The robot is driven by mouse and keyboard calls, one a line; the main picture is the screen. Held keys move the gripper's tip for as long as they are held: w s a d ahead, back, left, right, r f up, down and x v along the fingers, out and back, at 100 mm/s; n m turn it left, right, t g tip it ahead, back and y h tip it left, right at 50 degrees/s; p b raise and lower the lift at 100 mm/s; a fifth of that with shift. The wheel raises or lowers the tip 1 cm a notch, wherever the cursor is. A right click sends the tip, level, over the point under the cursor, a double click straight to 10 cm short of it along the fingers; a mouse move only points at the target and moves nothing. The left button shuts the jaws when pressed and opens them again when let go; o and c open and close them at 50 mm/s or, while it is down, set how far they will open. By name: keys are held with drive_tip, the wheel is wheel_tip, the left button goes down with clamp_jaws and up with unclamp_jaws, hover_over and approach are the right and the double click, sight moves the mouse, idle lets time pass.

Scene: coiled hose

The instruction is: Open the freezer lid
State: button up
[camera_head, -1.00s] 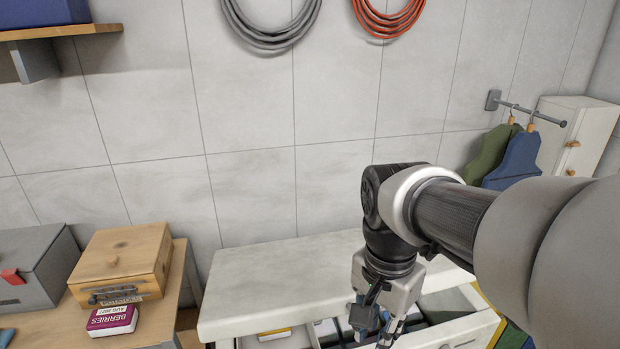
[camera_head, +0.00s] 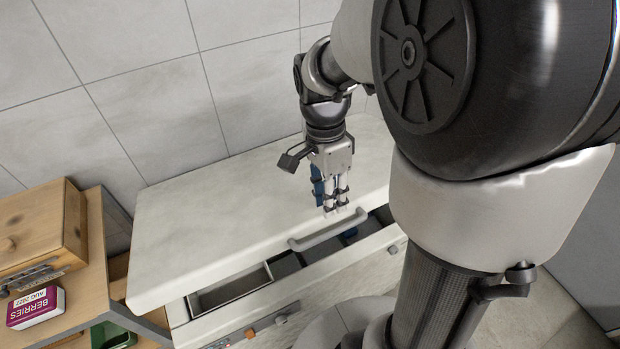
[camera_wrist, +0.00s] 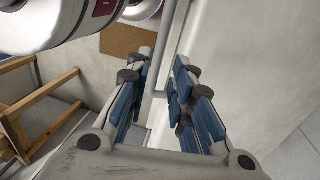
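The freezer is a white chest in the head view, with a pale, slab-like lid (camera_head: 220,205). A grey bar handle (camera_head: 330,232) runs along the lid's front edge. A gap between the lid and the freezer's front rim (camera_head: 240,318) shows compartments inside, so the lid stands partly raised. My gripper (camera_head: 338,207) points down at the front of the lid, right by the handle. In the wrist view my gripper (camera_wrist: 162,85) has its blue-padded fingers apart, with a pale bar, seemingly the handle (camera_wrist: 163,55), between them. Contact with the pads is not clear.
A wooden table (camera_head: 100,245) on the left holds a wooden box (camera_head: 40,235) and a berries carton (camera_head: 36,307). The tiled wall (camera_head: 140,100) stands behind the freezer. My arm hides much of the right side.

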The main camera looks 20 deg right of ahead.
sight(332, 231)
drive_tip(key=f, duration=0.3)
drive_tip(key=s+f+b, duration=0.1)
drive_tip(key=f, duration=0.1)
drive_tip(key=f+b, duration=0.1)
drive_tip(key=f, duration=0.2)
drive_tip(key=shift+s+f, duration=0.3)
drive_tip(key=shift+c, duration=0.5)
clamp_jaws()
